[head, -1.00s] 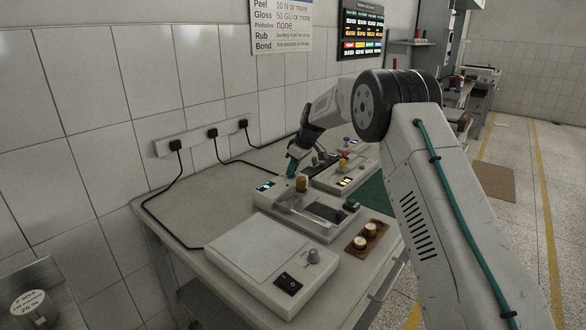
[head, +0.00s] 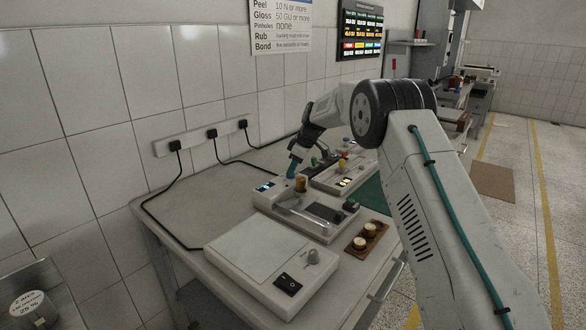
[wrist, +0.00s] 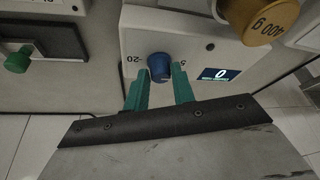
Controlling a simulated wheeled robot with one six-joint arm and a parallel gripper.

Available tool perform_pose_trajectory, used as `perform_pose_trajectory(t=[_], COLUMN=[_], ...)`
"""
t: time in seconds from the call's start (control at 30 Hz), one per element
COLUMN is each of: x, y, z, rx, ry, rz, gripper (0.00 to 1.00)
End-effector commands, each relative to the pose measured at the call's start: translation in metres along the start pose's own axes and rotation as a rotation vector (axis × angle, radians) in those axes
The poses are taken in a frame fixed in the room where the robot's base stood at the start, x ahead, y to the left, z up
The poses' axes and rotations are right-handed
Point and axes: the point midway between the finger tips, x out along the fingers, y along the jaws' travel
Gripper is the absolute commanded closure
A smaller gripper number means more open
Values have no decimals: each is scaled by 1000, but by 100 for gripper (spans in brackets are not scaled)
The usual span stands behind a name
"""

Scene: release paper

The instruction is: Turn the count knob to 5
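The count knob (wrist: 159,67) is a blue round knob on a pale device panel in the wrist view. The small display (wrist: 220,77) on the panel reads 0. My gripper (wrist: 160,76) has two teal fingers, spread on either side of the knob, with their tips beside it. They look apart from the knob, though contact at the tips is hard to judge. In the head view my gripper (head: 293,167) points down at the back of the device (head: 268,203); the knob is not clear there.
A brass weight (wrist: 263,18) marked 400 g stands on the device, close to the right of the knob. A flat white-topped device (head: 262,250) and a wooden block (head: 357,246) with two brass pieces sit nearer.

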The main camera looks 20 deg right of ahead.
Motion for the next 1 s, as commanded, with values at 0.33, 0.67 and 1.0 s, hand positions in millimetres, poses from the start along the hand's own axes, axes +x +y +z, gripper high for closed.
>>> perform_pose_trajectory(t=[0.33,0.67,1.0], x=[0,-45,-78], y=[0,1,1], z=[-1,-1,0], rx=[0,1,1], ry=[0,1,0], rz=[-1,2,0], gripper=[56,56,56])
